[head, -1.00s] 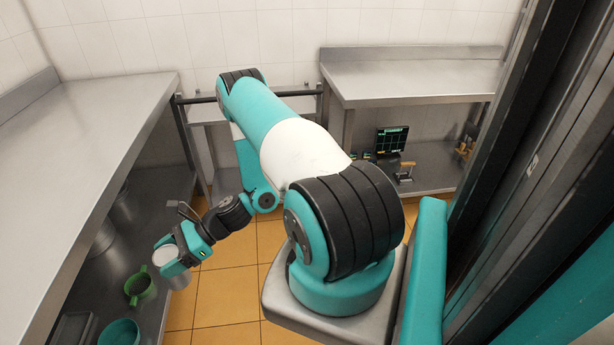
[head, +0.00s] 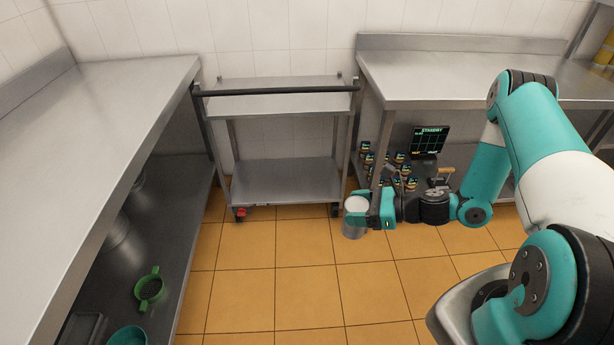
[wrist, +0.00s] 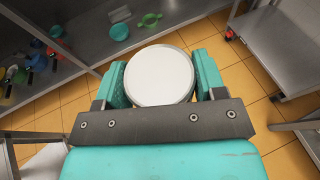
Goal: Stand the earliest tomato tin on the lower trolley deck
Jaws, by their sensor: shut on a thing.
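My gripper (head: 370,210) is shut on a grey metal tin (head: 354,226) with a pale round top, held upright above the tiled floor. In the wrist view the tin's white lid (wrist: 160,76) sits between the teal fingers, and its side and any label are hidden. The trolley (head: 276,90) stands against the back wall, left of and beyond my gripper. Its lower deck (head: 280,180) is bare in the head view. The trolley's deck (wrist: 285,45) also shows at the upper right of the wrist view.
A steel bench (head: 110,100) runs along the left, with a green strainer (head: 150,288) and teal bowl (head: 127,336) on its shelf. Another bench (head: 460,75) stands right of the trolley; several small labelled tins and a screen (head: 430,140) are underneath. The floor before the trolley is clear.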

